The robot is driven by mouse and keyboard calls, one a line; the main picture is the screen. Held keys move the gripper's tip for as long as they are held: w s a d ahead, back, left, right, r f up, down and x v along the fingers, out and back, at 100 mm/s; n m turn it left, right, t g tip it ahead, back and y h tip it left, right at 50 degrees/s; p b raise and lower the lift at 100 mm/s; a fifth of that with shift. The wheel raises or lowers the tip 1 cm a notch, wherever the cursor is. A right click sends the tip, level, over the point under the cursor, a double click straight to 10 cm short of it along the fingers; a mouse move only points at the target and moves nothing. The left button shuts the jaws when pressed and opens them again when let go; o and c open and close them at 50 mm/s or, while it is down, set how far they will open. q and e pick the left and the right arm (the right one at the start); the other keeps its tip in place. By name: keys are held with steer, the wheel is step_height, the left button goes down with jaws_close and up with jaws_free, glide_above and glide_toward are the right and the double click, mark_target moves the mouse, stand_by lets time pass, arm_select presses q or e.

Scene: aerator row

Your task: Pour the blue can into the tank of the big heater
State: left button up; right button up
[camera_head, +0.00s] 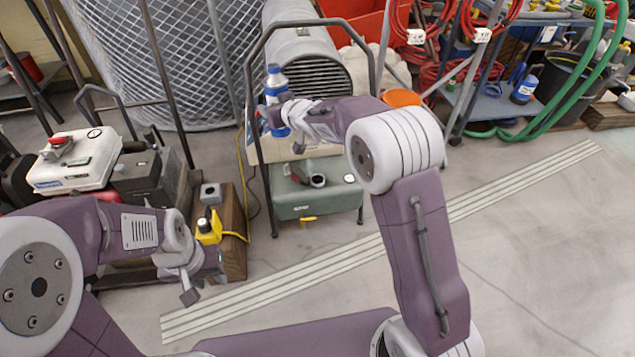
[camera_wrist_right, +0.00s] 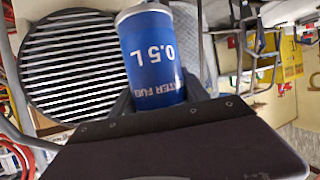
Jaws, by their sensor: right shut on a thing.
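The blue can (camera_head: 272,86) stands roughly upright in my right gripper (camera_head: 282,116), in front of the big heater's grille. The right wrist view shows the can (camera_wrist_right: 153,55) close up between the fingers, its "0.5 L" print upside down. The big heater (camera_head: 302,45) is a grey cylinder on a wheeled frame. Its green tank (camera_head: 300,202) sits low, with a dark round filler opening (camera_head: 317,180) on top. The can is above and left of that opening, apart from it. My left gripper (camera_head: 204,287) looks open and empty at lower left.
A white-topped machine (camera_head: 75,160) is at left. An orange bucket (camera_head: 401,98) and hanging hoses (camera_head: 590,75) are at right. The heater's dark frame bar (camera_head: 250,110) runs beside the can.

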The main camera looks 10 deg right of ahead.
steer(key=w+d+f+b, duration=0.1)
steer(key=w+f, duration=0.1)
steer(key=f, duration=0.6)
steer(key=w+d+f+m+h+b, duration=0.1)
steer(key=w+d+f+b, duration=0.1)
steer(key=f, duration=0.7)
steer(key=shift+d, duration=0.2)
steer(key=shift+s+a, duration=0.1)
